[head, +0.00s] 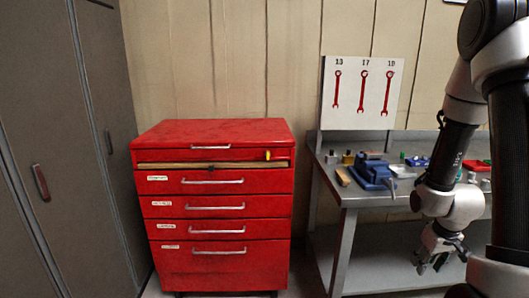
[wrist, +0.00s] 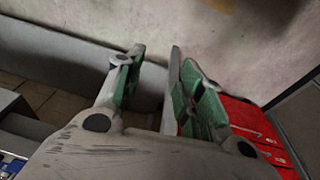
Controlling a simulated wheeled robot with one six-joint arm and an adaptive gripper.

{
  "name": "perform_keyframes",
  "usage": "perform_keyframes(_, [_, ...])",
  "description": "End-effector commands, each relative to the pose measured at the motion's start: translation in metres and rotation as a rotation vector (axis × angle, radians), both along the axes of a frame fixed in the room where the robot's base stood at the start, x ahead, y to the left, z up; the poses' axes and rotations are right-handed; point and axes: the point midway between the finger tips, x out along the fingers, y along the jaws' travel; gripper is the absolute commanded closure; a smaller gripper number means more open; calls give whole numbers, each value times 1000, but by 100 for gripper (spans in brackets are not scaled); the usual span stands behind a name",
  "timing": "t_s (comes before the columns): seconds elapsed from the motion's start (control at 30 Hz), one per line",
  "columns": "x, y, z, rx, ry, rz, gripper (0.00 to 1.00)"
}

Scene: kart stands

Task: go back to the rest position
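My gripper (head: 430,264) hangs at the right of the head view, in front of the workbench and below its top, pointing down. In the wrist view its two green-padded fingers (wrist: 156,58) stand apart with nothing between them. The gripper is open and empty, and it touches nothing that I can see.
A red drawer cabinet (head: 218,210) stands against the wall; its top drawer looks slightly out. The metal workbench (head: 345,196) holds a blue vise (head: 372,172) and small parts. A wrench board (head: 363,93) stands behind it. Grey lockers (head: 60,150) are at left.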

Motion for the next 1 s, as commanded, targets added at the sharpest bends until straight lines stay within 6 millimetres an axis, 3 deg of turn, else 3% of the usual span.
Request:
perform_keyframes(0.03, [-12, 5, 27, 1, 43, -34, 62])
perform_keyframes(0.2, [-67, 31, 105, 22, 189, -140, 62])
perform_keyframes(0.5, [-141, 80, 219, 62, 176, -174, 62])
perform_keyframes(0.7, [-149, 99, 270, 72, -45, -106, 62])
perform_keyframes(0.8, [-152, 104, 286, 73, -123, -79, 62])
perform_keyframes(1.0, [-153, 109, 297, 76, -178, -49, 62])
